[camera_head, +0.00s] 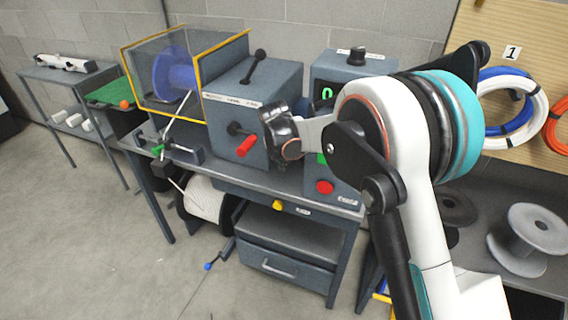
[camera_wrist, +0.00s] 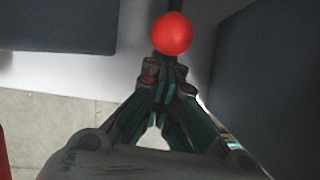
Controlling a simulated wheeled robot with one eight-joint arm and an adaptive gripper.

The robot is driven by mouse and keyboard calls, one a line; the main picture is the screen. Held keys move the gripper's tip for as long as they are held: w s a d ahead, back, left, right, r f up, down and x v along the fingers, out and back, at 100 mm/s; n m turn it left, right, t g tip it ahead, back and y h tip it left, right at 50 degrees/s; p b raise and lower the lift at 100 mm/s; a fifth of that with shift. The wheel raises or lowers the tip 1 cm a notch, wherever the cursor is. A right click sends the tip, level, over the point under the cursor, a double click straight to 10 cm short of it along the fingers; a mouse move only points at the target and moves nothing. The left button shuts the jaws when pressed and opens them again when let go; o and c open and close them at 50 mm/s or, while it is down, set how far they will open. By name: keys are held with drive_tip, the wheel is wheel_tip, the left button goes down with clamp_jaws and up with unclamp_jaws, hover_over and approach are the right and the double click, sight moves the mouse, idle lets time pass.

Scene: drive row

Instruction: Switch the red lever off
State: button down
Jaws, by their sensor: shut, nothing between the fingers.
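My gripper end shows in the head view just right of the lever, mostly hidden by my wrist. In the wrist view my gripper (camera_wrist: 163,78) is shut and empty. A round red knob (camera_wrist: 172,33) appears just beyond its fingertips; I cannot tell whether it touches them or whether it is the lever's end. Part of another red thing (camera_wrist: 3,152) shows at the left edge.
A cabinet with a red button (camera_head: 324,187) stands right of the box. A black lever (camera_head: 254,67) is on top of the box. A yellow-framed guard (camera_head: 144,98) stands left. A yellow knob (camera_head: 278,205) is below. Floor at the front left is clear.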

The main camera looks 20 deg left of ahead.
drive_tip(key=shift+g, duration=0.7)
drive_tip(key=r+p, duration=0.1)
drive_tip(key=w+r+p, duration=0.1)
drive_tip(key=r+p, duration=0.1)
drive_tip(key=shift+w+d+r, duration=0.1)
drive_tip(key=shift+w+r, duration=0.25)
drive_tip(key=shift+w, duration=0.05)
